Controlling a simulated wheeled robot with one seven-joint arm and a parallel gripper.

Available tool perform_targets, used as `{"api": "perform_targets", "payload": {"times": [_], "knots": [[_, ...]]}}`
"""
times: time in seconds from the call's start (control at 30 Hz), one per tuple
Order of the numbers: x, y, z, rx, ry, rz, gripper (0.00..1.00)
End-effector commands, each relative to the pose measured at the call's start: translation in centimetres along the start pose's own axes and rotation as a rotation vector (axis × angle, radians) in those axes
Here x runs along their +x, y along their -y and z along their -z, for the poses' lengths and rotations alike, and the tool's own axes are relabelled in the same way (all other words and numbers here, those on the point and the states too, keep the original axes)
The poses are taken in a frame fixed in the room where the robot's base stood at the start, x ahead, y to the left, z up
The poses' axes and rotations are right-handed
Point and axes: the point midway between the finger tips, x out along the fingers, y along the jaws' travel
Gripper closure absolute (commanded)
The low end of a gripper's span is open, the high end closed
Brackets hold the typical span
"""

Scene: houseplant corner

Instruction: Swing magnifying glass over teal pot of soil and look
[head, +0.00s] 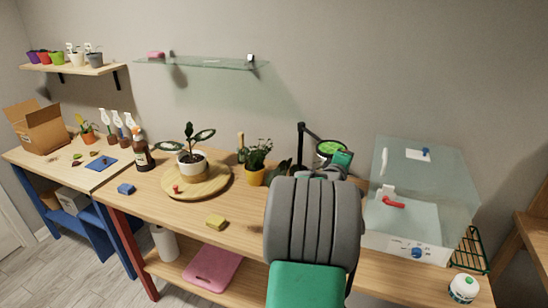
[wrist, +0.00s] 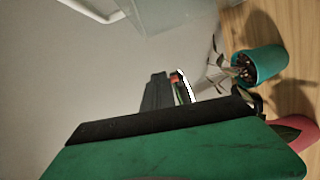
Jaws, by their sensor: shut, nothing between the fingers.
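The magnifying glass (head: 329,148) has a bright green rim and hangs on a black jointed stand (head: 301,143) at the back of the bench in the head view. My gripper (head: 338,168) is right by the rim; whether it touches is unclear. In the wrist view my gripper (wrist: 165,78) is shut and empty, with a thin white-edged piece beside its tips that I cannot identify surely. A teal pot (wrist: 268,66) with dark soil and a grey-leaved plant shows to the right there. My arm hides it in the head view.
A clear box (head: 425,185) with a red handle stands to the right. A red pot (wrist: 295,131) is near the teal one. A yellow sponge (head: 216,222) lies in front.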

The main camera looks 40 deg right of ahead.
Motion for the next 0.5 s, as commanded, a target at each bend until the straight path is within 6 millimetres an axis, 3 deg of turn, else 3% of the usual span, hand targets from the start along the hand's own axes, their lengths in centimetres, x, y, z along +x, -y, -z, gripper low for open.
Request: {"api": "perform_targets", "payload": {"times": [0.5], "knots": [[-0.61, -0.09, 0.09, 0.001, 0.000, -0.002, 1.00]]}}
